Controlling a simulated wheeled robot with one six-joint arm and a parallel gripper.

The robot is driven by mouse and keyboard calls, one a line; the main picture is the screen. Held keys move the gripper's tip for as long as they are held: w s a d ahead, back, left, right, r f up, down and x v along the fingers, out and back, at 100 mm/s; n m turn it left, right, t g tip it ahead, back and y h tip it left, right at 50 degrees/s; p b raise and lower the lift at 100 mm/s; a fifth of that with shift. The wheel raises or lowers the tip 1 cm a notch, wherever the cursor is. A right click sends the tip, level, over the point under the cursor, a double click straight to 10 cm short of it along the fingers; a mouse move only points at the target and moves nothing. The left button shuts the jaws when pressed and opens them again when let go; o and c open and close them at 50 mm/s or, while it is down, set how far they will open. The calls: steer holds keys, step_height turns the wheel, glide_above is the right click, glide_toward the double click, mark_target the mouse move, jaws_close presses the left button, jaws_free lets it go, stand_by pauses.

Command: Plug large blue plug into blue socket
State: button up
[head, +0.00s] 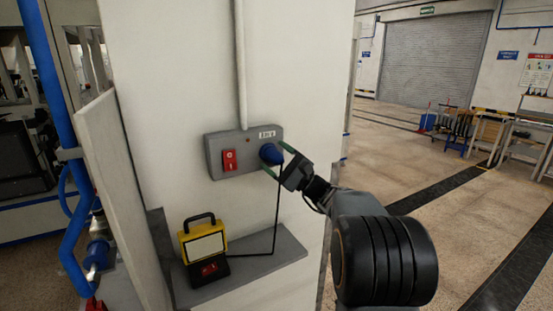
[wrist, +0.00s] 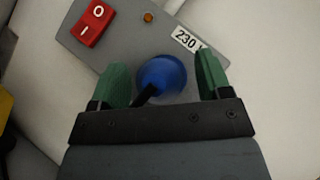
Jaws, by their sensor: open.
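The large blue plug (head: 271,154) sits at the right end of the grey socket box (head: 218,171) on the white wall, over where a socket would be; the socket itself is hidden behind it. A black cable hangs from the plug. In the wrist view the plug (wrist: 162,76) lies between the green fingers of my gripper (wrist: 161,78), with a gap on both sides. My gripper (head: 279,160) is open around the plug in the head view. Whether the plug is fully seated cannot be told.
The box carries a red switch (head: 229,160) and a 230 V label (wrist: 186,40). A yellow work lamp (head: 203,247) stands on the grey shelf (head: 272,262) below, joined to the cable. Blue pipes (head: 53,88) run at the left. Open floor lies to the right.

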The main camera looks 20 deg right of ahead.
steer(key=shift+f, duration=0.1)
steer(key=b+v, duration=0.4)
steer(key=v, duration=0.9)
steer(key=shift+s+d+b, duration=0.25)
steer(key=shift+d+b, duration=0.05)
steer(key=shift+w+f, duration=0.1)
steer(key=shift+f, duration=0.05)
